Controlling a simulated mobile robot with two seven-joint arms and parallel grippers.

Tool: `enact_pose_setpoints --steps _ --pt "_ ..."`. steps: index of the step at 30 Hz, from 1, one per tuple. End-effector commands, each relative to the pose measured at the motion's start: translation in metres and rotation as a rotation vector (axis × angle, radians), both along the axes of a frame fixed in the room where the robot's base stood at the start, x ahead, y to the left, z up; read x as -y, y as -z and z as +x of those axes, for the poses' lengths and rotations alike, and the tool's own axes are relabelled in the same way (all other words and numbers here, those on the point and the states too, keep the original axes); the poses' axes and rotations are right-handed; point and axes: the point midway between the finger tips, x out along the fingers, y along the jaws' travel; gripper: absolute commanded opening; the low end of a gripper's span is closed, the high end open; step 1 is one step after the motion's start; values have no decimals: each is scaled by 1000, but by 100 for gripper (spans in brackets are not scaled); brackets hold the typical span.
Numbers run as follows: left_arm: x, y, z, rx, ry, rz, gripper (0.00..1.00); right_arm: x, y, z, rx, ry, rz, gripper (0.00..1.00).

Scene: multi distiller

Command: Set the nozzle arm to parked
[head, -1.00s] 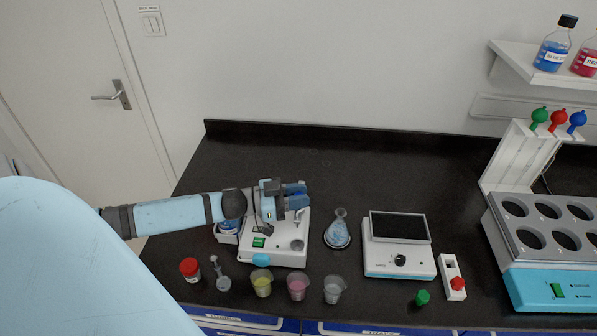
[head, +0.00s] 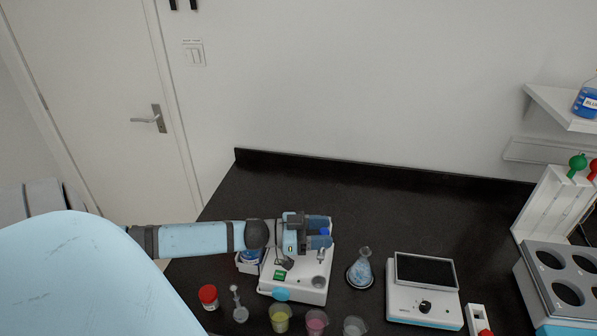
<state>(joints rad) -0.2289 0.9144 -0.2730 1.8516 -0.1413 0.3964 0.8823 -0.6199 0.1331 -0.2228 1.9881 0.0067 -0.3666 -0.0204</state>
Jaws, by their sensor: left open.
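A white dispensing device (head: 293,294) with a green switch and a light-blue front piece stands on the dark bench at the front middle. My left gripper (head: 320,232) reaches over its back part from the left and is open. A small bright blue part (head: 325,231) shows between its fingers; I cannot tell whether they touch it. A grey nozzle end (head: 321,255) hangs just below the fingers, above the device's round plate (head: 319,282). Most of the nozzle arm is hidden by my gripper. My right gripper is not in view.
A flask (head: 361,270) and a box with a dark screen (head: 425,303) stand to the right. A red-capped jar (head: 208,296) and several beakers, one yellow (head: 280,318), line the front. The bench behind the device is clear up to the wall.

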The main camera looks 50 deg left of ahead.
Motion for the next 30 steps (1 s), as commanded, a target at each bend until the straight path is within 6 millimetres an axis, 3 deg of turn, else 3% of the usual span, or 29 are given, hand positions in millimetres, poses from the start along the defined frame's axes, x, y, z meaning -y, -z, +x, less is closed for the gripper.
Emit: enact_pose_setpoints --steps 18,30 --pt "-63 2 -74 -4 0 1 52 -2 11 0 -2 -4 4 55" --pt "-85 0 -99 1 1 1 52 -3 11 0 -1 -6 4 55"
